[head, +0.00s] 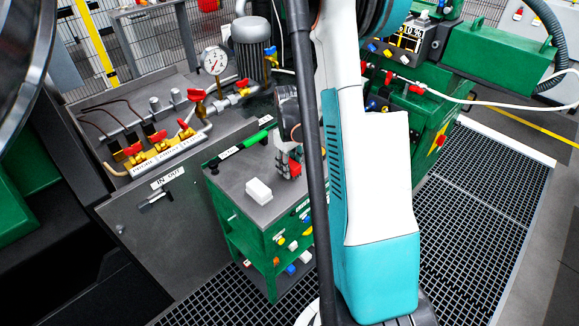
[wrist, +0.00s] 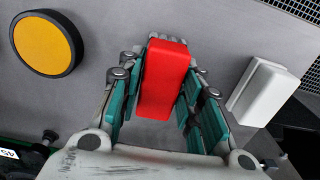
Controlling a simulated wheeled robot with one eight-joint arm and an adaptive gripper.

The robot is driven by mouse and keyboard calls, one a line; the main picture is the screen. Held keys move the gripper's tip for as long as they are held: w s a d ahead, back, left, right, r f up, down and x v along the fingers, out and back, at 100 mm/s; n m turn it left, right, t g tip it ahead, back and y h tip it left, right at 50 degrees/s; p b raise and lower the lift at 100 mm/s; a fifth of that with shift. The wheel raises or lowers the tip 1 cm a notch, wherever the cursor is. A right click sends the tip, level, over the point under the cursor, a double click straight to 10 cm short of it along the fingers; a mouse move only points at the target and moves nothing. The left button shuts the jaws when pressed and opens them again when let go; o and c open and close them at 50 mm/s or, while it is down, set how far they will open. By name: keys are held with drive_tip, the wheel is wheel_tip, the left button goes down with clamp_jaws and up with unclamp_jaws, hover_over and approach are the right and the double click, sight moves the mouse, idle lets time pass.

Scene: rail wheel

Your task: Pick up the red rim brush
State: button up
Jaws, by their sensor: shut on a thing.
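The red rim brush (wrist: 166,72) is a red block in the middle of the wrist view; only its red body shows clearly. My gripper (wrist: 164,98) is shut on it, with the teal finger pads on both its sides. In the head view the gripper (head: 287,150) points down over the top of the green cart, and a little of the red brush (head: 294,168) shows at its fingers. I cannot tell whether the brush touches the cart top or is just above it.
The grey cart top (head: 228,178) carries a white block (head: 258,190), right of the brush in the wrist view (wrist: 262,92). A yellow round disc (wrist: 46,45) lies at the wrist view's upper left. Red-handled valves and a gauge (head: 215,61) stand behind left.

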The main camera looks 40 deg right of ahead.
wheel_tip(320, 180, up, 19)
drive_tip(key=p, duration=0.6)
drive_tip(key=o, duration=0.4)
drive_tip(key=shift+c, duration=1.4)
